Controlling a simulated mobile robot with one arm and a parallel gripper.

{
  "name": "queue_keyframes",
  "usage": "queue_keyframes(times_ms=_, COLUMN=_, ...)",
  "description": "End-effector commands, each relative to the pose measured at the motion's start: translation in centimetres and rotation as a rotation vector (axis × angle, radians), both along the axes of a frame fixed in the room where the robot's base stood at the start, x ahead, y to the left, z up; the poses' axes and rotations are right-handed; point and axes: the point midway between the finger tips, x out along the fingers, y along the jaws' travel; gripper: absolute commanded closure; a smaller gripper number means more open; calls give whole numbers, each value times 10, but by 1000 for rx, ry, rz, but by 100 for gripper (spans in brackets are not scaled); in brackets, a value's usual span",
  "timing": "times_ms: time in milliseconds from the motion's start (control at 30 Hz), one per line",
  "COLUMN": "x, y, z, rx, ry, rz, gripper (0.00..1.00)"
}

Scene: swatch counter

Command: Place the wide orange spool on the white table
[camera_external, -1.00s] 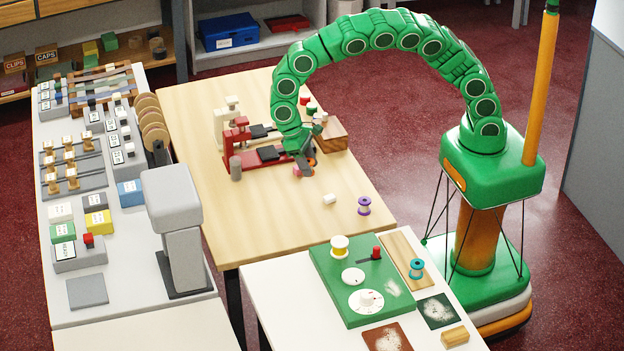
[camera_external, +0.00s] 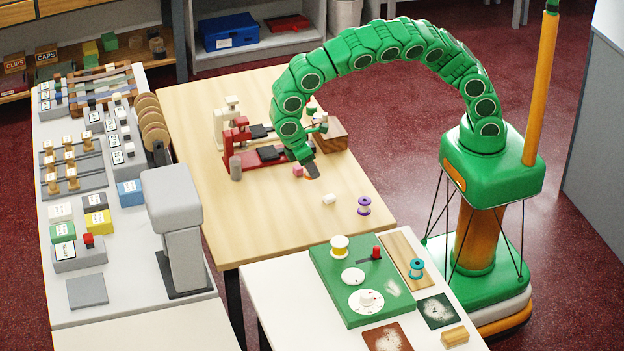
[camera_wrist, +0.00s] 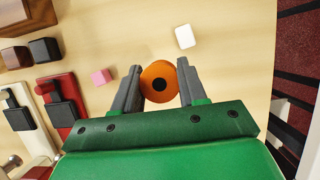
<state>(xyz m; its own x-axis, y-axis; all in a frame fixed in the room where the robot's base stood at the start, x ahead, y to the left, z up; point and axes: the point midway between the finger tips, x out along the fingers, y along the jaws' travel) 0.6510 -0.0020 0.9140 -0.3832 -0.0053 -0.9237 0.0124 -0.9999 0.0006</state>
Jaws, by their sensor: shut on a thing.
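The wide orange spool (camera_wrist: 159,82) sits between the two fingers of my gripper (camera_wrist: 159,86) in the wrist view, its round orange end with a dark centre facing the camera. The gripper is shut on it. In the external view my gripper (camera_external: 311,172) is low over the wooden table (camera_external: 290,220), and only a small orange edge of the spool (camera_external: 312,179) shows below the fingers. I cannot tell whether the spool touches the tabletop. The white table (camera_external: 275,295) stands at the front, with a green board (camera_external: 340,262) on it.
On the wooden table, a pink cube (camera_external: 298,171), a white block (camera_external: 329,199) and a purple spool (camera_external: 364,205) are near my gripper. A red device (camera_external: 255,158) stands to the left.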

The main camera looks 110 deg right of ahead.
Motion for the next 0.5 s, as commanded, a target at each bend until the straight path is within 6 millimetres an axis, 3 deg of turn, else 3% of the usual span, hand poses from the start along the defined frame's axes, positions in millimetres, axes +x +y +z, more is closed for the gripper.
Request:
queue_keyframes(times_ms=167, x=-10, y=-15, z=13, rx=-8, ry=-9, rz=74, gripper=92)
queue_keyframes(times_ms=500, x=-48, y=-56, z=44, rx=-8, ry=-7, rz=335, gripper=92)
